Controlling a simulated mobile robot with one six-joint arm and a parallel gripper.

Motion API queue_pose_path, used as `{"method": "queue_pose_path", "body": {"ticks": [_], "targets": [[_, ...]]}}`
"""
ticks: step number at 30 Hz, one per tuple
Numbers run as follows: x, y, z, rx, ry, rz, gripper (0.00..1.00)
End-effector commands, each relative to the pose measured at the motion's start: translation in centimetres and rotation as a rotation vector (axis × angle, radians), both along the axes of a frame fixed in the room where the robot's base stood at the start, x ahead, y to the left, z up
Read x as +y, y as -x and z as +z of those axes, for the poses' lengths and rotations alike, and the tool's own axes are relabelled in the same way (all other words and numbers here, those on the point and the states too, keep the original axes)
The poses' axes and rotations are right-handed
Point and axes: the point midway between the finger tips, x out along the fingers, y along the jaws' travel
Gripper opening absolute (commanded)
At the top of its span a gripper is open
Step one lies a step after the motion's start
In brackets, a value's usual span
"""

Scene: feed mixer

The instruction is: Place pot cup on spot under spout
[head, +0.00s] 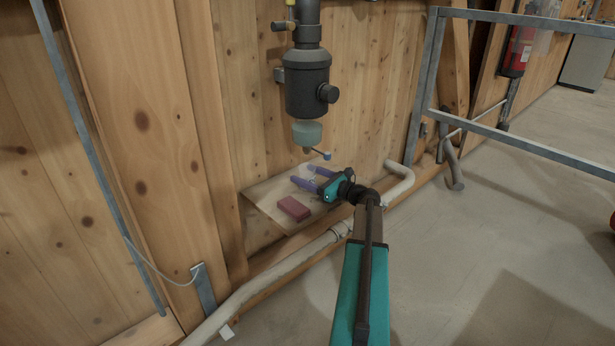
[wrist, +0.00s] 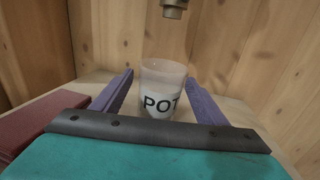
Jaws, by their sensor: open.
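The pot cup (wrist: 162,102), whitish and translucent with "POT" in black letters, stands upright on the wooden shelf in the wrist view. My gripper (wrist: 159,78) is open, with one purple finger on each side of the cup. I cannot tell whether either finger touches it. The metal spout (wrist: 174,8) hangs above and slightly behind the cup. In the head view my gripper (head: 302,174) is low over the shelf (head: 262,193), below the dispenser's spout (head: 307,149). The cup cannot be made out there. No marked spot can be made out.
A dark red block (head: 293,208) lies on the shelf beside my gripper. A small lever with a blue knob (head: 326,156) juts from under the dispenser (head: 307,85). The wooden wall is close behind.

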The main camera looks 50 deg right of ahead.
Motion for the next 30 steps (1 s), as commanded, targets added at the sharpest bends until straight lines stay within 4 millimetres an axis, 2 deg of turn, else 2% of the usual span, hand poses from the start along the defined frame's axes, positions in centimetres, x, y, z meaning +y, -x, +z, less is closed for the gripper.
{"method": "queue_pose_path", "body": {"ticks": [8,21,25,30], "targets": [[-0.3,2.6,0.3,0.001,-0.002,-0.003,0.67],[-1.2,9.4,0.3,0.001,-0.001,-0.003,0.67],[-1.4,10.9,0.2,0.001,0.000,-0.002,0.67],[-1.5,11.8,0.1,0.000,0.000,0.000,0.67]]}}
